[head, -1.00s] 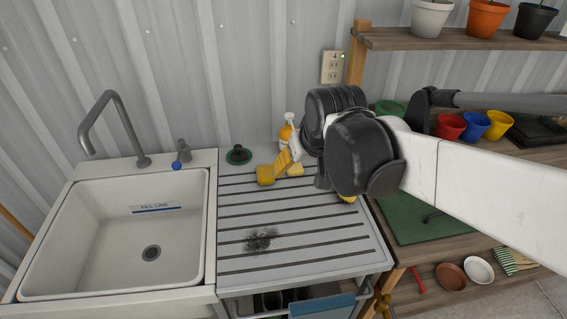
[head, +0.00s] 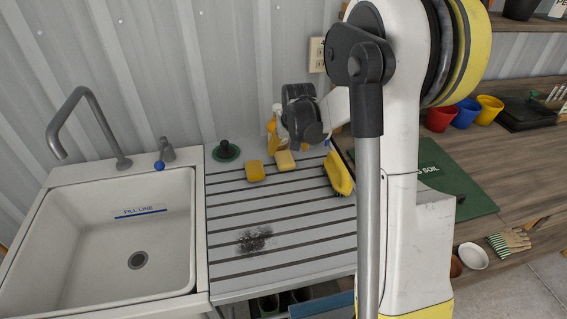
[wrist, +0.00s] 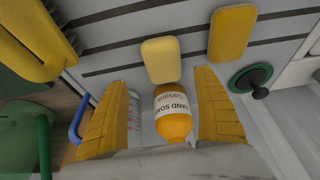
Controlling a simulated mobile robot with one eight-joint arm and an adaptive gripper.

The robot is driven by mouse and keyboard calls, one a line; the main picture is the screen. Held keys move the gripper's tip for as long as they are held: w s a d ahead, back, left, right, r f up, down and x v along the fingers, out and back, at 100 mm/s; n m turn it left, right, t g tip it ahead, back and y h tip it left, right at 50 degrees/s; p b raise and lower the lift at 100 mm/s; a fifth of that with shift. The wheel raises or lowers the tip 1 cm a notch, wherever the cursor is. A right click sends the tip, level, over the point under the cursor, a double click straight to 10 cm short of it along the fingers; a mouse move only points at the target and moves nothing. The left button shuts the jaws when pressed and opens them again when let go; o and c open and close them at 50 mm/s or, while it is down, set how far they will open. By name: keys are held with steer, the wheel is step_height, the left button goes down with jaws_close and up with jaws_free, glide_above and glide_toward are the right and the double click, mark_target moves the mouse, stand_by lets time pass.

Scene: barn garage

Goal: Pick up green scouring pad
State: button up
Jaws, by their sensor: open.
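I cannot make out a green scouring pad for sure in either view. Two yellow pads lie side by side on the grooved drainboard: a deeper yellow one (head: 255,171) and a paler one (head: 285,160). The wrist view shows the pale pad (wrist: 161,60) ahead of my gripper and the deeper yellow pad (wrist: 232,33) to its right. My gripper (wrist: 160,80) is open, its two yellow ribbed fingers apart. An orange hand soap bottle (wrist: 173,115) shows between the fingers; I cannot tell its distance. In the head view my arm hides the fingers.
A yellow brush (head: 338,174) lies at the drainboard's right. A green disc with a dark knob (head: 226,151) stands at its back left. The sink (head: 60,240) is left; a green mat (head: 445,172) lies right. The drainboard's front is clear apart from a dark smudge.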

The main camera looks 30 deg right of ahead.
mark_target(285, 158)
steer(key=shift+a+f+b, duration=0.15)
steer(key=shift+f+b, duration=0.2)
steer(key=shift+f, duration=0.3)
steer(key=x, duration=0.1)
steer(key=b+x, duration=0.2)
steer(key=x, duration=0.1)
steer(key=shift+s+a, duration=0.2)
steer(key=shift+a, duration=0.1)
steer(key=shift+w+f, duration=0.15)
steer(key=shift+f, duration=0.1)
steer(key=shift+r, duration=0.15)
steer(key=c, duration=1)
